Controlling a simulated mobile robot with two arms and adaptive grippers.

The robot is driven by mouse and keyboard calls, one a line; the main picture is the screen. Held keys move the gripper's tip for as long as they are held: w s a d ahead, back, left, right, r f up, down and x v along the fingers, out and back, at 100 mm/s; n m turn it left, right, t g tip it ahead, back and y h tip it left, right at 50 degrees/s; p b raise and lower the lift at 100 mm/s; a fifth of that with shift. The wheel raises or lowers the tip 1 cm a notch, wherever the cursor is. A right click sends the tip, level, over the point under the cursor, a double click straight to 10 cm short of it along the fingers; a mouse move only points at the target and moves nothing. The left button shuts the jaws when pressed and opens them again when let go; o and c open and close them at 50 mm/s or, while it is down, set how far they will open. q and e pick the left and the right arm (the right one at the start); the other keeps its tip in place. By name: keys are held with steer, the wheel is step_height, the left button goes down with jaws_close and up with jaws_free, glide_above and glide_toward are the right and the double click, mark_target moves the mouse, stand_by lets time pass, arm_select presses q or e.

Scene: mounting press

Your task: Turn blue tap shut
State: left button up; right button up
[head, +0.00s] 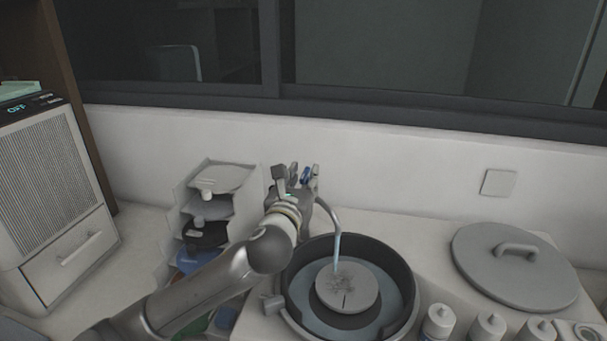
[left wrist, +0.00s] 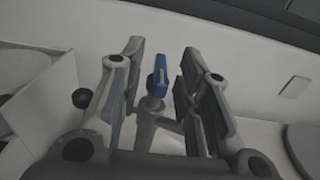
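The blue tap (left wrist: 157,77) has a blue lever on a grey body. In the left wrist view it stands between the two fingers of my left gripper (left wrist: 160,88), with a gap on each side. In the head view the tap's blue handle (head: 306,175) shows between the fingertips of my left gripper (head: 298,176). My left gripper is open around the handle. The curved spout (head: 330,213) lets a stream of water (head: 337,250) fall into the round dark basin. My right gripper is not in view.
The round basin (head: 402,270) holds a grey disc (head: 347,290). A grey lid (head: 512,278) lies to the right, with several white bottles (head: 437,322) in front. A tiered rack (head: 218,178) and a box-shaped unit (head: 50,190) stand left. A wall is close behind the tap.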

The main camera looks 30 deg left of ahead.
arm_select(q)
steer(key=shift+w, duration=0.2)
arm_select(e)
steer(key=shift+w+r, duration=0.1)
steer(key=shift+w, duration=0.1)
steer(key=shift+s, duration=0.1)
arm_select(q)
jaws_close()
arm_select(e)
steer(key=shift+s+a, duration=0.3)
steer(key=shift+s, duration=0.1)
